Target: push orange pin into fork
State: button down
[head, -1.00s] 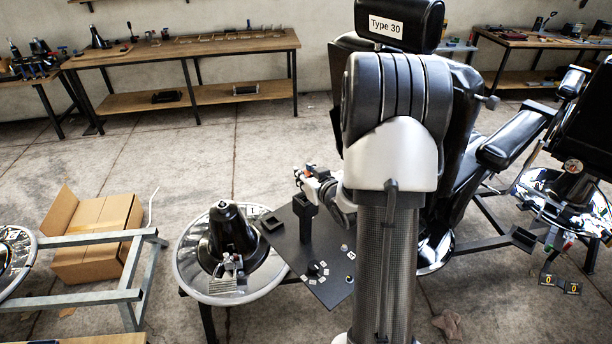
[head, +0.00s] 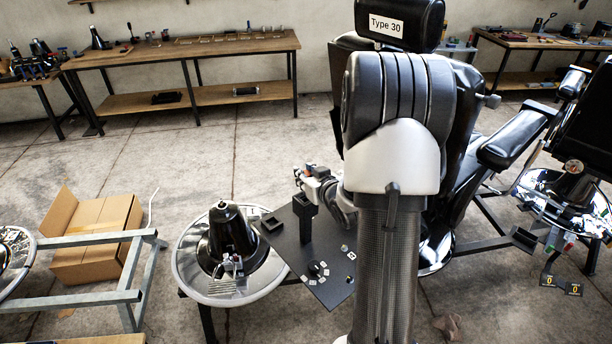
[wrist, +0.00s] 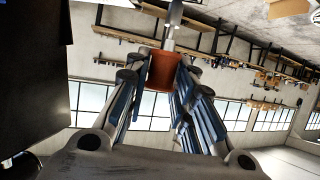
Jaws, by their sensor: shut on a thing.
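In the wrist view my gripper (wrist: 161,64) is shut on the orange pin (wrist: 161,74). The pin's orange, cup-like head is between the two blue-sided fingers, and a grey metal shaft (wrist: 170,28) extends beyond it. In the head view my gripper (head: 301,178) is above and beside the black post on the dark plate, and the pin is too small to make out clearly. A small metal bracket with a fork-like part (head: 230,268) is at the front of the black cone (head: 230,232). I cannot tell for sure that it is the fork.
The dark plate (head: 318,262) carries a black post (head: 304,218), a dial and small labels. A small black tray (head: 271,222) sits at its left edge. The chrome disc (head: 190,275) is left of it. A barber chair (head: 515,145) stands at the right.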

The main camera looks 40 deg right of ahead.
jog(key=shift+f+b, duration=3)
jog(key=shift+r, duration=0.1)
jog(key=shift+r+p, duration=1.85)
jog(key=shift+r, duration=0.7)
jog(key=shift+b, duration=0.45)
jog(key=shift+f+b, duration=1.8)
jog(key=shift+f, duration=0.15)
